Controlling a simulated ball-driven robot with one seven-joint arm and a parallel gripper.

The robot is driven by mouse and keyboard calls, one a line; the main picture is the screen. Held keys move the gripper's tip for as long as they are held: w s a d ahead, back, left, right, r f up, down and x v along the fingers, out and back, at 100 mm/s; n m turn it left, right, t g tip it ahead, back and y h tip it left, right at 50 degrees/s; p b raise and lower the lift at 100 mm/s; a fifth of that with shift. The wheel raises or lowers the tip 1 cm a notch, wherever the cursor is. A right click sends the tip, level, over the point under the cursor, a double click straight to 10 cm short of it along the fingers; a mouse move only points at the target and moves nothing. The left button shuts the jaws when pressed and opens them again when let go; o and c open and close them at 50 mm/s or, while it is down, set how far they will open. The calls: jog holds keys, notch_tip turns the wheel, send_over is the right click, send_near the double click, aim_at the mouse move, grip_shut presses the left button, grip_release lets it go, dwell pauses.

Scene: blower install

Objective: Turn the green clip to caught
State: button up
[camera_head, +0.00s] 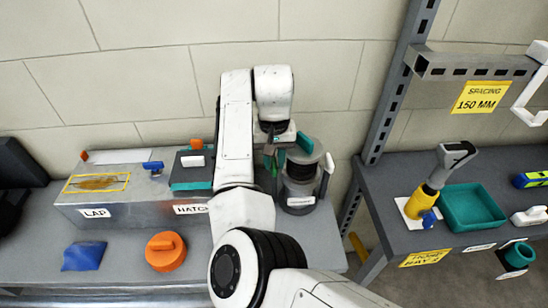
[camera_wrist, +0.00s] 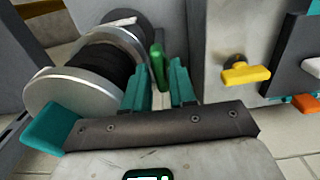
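The green clip (camera_wrist: 157,64) stands upright in the wrist view, between the blower and a grey box wall. My gripper (camera_wrist: 159,75) has its two teal fingers apart, one on each side of the clip's lower part. A gap shows beside the clip, so the fingers do not appear closed on it. The blower, a dark ribbed cylinder with silver rings (camera_wrist: 68,96), lies to the left in this view. In the head view my gripper (camera_head: 272,160) is beside the blower (camera_head: 301,188), and the clip is hard to make out there.
A yellow knob (camera_wrist: 246,74) sticks out of the grey wall to the right. The metal box (camera_head: 140,208) stands left of my arm. An orange handled piece (camera_head: 165,252) and a blue piece (camera_head: 83,256) lie in front. A grey post (camera_head: 388,95) rises at the right.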

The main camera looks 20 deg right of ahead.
grip_shut()
jog(key=shift+m, duration=0.3)
jog(key=m+p, duration=0.2)
jog(key=shift+r+m, duration=0.1)
jog(key=shift+m, duration=0.2)
jog(key=m+p, duration=0.1)
jog(key=m, duration=0.3)
jog(key=shift+m+p, duration=0.3)
jog(key=shift+p, duration=0.05)
jog(key=m+p, duration=0.1)
jog(key=m, duration=0.4)
jog(key=shift+m, duration=2.5)
